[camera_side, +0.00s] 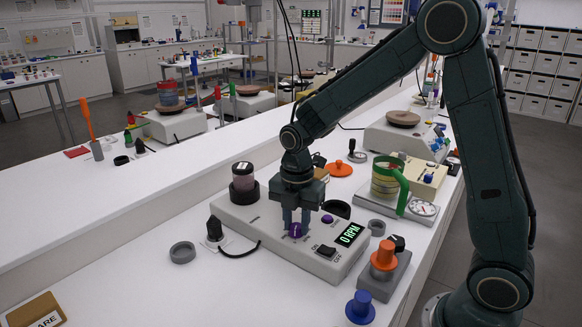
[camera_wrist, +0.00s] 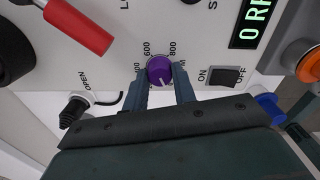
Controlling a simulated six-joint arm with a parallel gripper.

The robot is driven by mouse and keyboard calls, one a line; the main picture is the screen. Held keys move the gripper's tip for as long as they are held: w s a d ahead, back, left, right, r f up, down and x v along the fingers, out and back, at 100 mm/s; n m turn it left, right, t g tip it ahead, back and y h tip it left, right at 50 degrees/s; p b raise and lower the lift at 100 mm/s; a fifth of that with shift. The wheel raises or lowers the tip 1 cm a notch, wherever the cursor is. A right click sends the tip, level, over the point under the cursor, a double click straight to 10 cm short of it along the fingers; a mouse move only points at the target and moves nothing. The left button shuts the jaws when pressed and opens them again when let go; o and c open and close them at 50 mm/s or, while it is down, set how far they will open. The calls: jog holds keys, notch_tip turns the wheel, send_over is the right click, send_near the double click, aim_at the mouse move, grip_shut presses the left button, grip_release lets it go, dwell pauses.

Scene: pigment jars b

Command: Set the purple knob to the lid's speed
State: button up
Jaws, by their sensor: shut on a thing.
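The purple knob (camera_side: 295,231) is on the top of a long light-grey control box (camera_side: 265,222). In the wrist view the purple knob (camera_wrist: 160,69) sits in a printed scale where 600 and 800 can be read; other numbers are partly covered by my fingers. A thin white mark on it points toward the lower side of the picture. My gripper (camera_side: 296,225) points down with its two fingers shut on the knob's sides. The display (camera_side: 349,235) reads 0 RPM. A jar with pinkish contents and a dark lid (camera_side: 243,167) stands at the box's left end; no lid writing is legible.
A black rocker switch (camera_side: 325,251) marked ON and OFF is beside the display. Another small purple knob (camera_side: 327,219) is close by. An orange-topped piece (camera_side: 384,255), a blue knob-like piece (camera_side: 360,307) and a green-handled jug (camera_side: 388,180) stand to the right.

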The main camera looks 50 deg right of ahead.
jog(key=m, duration=0.4)
jog(key=shift+m, duration=0.4)
jog(key=m, duration=0.4)
jog(key=shift+m, duration=0.3)
jog(key=m, duration=0.4)
jog(key=shift+m, duration=0.3)
jog(key=m, duration=0.4)
jog(key=shift+m, duration=0.3)
jog(key=m, duration=1.6)
jog(key=shift+r, duration=0.1)
